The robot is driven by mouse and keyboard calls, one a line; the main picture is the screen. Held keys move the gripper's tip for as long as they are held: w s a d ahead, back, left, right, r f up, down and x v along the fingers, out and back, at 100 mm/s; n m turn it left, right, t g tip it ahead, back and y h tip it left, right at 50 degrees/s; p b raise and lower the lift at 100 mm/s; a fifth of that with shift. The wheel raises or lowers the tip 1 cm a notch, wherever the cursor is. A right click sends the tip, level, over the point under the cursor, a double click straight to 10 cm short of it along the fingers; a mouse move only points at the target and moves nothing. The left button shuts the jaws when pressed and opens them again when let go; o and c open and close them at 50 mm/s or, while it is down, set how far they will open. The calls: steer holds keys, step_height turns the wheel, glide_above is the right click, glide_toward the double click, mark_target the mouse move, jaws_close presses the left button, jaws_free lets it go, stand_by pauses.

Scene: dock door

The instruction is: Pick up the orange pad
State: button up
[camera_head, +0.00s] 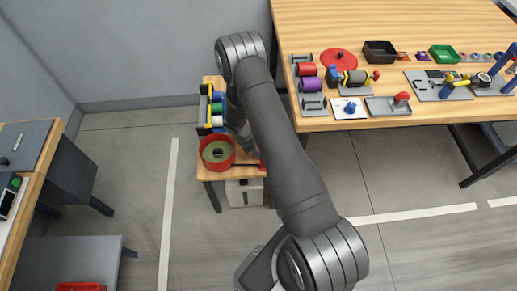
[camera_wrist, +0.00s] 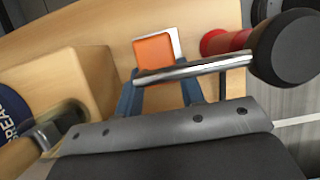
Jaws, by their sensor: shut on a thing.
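In the wrist view, the orange pad (camera_wrist: 153,50) is a small flat orange block just beyond the tips of my gripper (camera_wrist: 162,80). The two blue fingers stand either side of its near end, and my gripper is shut on it. A shiny metal bar crosses in front of the fingertips, so the contact itself is hidden. A white square (camera_wrist: 174,36) shows behind the pad, on the wooden surface. In the head view, my arm hides the pad and my gripper.
The metal bar (camera_wrist: 195,68) ends in a large black knob (camera_wrist: 285,45). A red cylinder (camera_wrist: 225,41) lies beyond it. The small wooden stand holds a red round container (camera_head: 217,152) and several spools (camera_head: 214,108). A large workbench (camera_head: 390,25) carrying many parts stands to the right.

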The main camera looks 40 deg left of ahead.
steer(key=shift+r, duration=0.6)
steer(key=s+a, duration=0.3)
steer(key=shift+r, duration=0.1)
step_height(320, 180, up, 13)
steer(key=shift+r, duration=0.2)
steer(key=shift+w+d, duration=0.1)
